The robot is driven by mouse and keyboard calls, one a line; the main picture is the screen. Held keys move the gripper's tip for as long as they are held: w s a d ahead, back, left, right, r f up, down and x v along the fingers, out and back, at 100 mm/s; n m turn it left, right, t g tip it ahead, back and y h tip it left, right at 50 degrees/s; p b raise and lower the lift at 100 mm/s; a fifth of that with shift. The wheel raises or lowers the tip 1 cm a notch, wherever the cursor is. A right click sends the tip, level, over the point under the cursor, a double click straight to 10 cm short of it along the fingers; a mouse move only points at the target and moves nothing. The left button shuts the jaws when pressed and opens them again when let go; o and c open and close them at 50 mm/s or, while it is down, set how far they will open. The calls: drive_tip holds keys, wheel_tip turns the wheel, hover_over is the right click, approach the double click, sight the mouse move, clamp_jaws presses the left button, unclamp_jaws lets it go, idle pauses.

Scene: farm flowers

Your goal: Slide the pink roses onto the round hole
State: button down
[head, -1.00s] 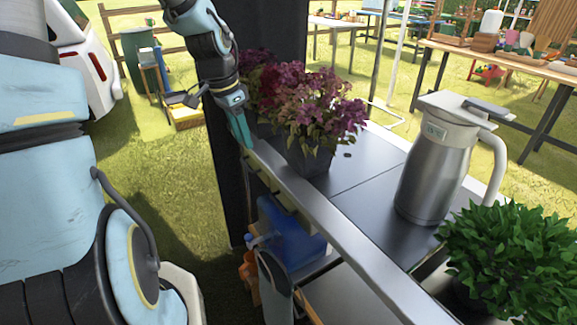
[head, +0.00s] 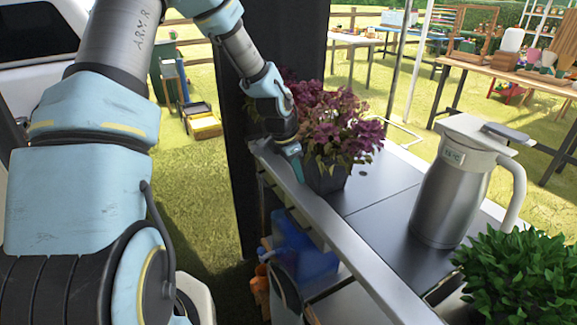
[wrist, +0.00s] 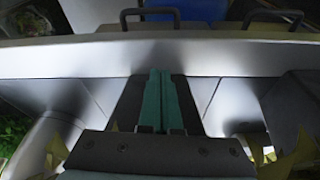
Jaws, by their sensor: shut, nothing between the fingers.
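Pink-purple flowers (head: 345,125) stand upright in a dark square pot (head: 328,178) on the metal counter in the head view. More reddish flowers (head: 300,98) show behind, partly hidden by my arm; I cannot tell whether they have their own pot. My gripper (head: 298,178) is shut and empty, pointing down at the pot's near left side; contact cannot be told. Its teal fingers (wrist: 161,78) are together in the wrist view.
A steel jug (head: 447,190) stands right of the pot, with open counter between. A green bushy plant (head: 515,265) is at the front right. The counter's raised metal edge (head: 340,250) runs along the near side. A dark post (head: 232,170) stands left.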

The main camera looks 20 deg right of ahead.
sight(348, 162)
drive_tip(key=shift+d, duration=0.7)
drive_tip(key=shift+d, duration=0.1)
drive_tip(key=d+b, duration=0.1)
drive_tip(key=d, duration=0.3)
drive_tip(key=w+d, duration=0.1)
drive_tip(key=d, duration=0.4)
drive_tip(key=d+b, duration=0.1)
drive_tip(key=d, duration=0.4)
drive_tip(key=shift+w+d+b, duration=0.15)
drive_tip(key=shift+d+b, duration=0.1)
drive_tip(key=shift+b, duration=0.1)
drive_tip(key=shift+a, duration=0.15)
